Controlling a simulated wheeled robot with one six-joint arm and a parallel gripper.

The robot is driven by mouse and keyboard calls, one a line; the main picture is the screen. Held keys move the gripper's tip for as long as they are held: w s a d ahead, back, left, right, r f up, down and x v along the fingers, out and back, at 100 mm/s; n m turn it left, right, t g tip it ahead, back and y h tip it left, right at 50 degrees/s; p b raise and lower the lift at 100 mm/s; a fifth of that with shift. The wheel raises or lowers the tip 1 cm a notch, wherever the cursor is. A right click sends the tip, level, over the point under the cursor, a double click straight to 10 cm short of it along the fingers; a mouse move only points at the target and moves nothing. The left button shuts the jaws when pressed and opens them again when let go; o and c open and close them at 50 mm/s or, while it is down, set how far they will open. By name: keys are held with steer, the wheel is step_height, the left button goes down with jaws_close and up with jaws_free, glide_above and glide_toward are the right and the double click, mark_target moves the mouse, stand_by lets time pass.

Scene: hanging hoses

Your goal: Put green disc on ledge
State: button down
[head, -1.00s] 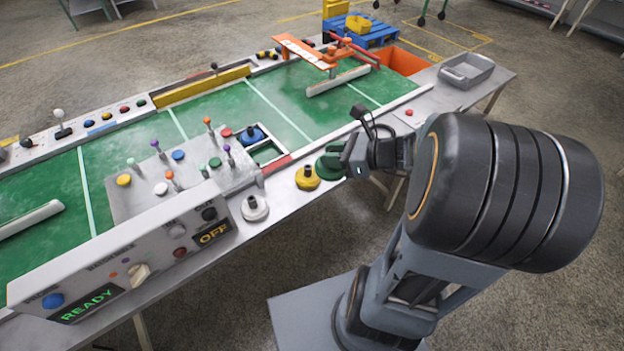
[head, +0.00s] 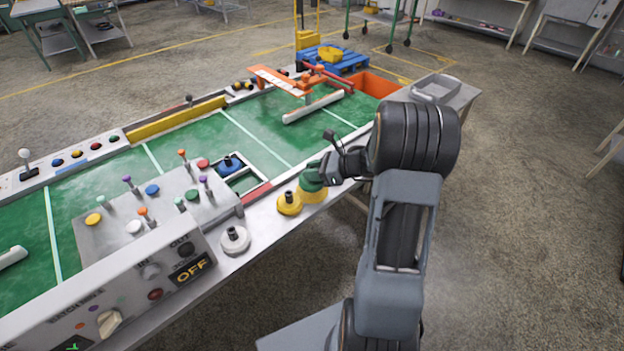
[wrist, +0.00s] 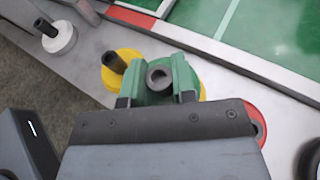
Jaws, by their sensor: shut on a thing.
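The green disc (head: 313,176) is in the jaws of my gripper (head: 326,173), over the near grey ledge (head: 262,226) of the green table. The wrist view shows it (wrist: 172,70) between my two fingertips (wrist: 156,99), with its round hollow-topped knob upward. A yellow round patch (head: 315,195) shows under the green disc; the disc looks slightly above it, but the exact gap is hard to tell. A yellow disc (head: 289,205) with a dark knob stands close to the left. A white disc (head: 235,240) stands farther left on the ledge.
A blue disc (head: 230,164) sits in a framed slot behind the ledge. The control box (head: 150,265) with an OFF display stands to the left. A grey tray (head: 436,88) is at the far right.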

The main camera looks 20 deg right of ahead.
steer(key=shift+w+d+f, duration=0.1)
steer(key=shift+w+f, duration=0.1)
steer(key=shift+f, duration=1.5)
steer(key=shift+f+b, duration=0.15)
steer(key=shift+b, duration=0.2)
steer(key=c, duration=0.9)
jaws_free()
steer(key=shift+c, duration=0.2)
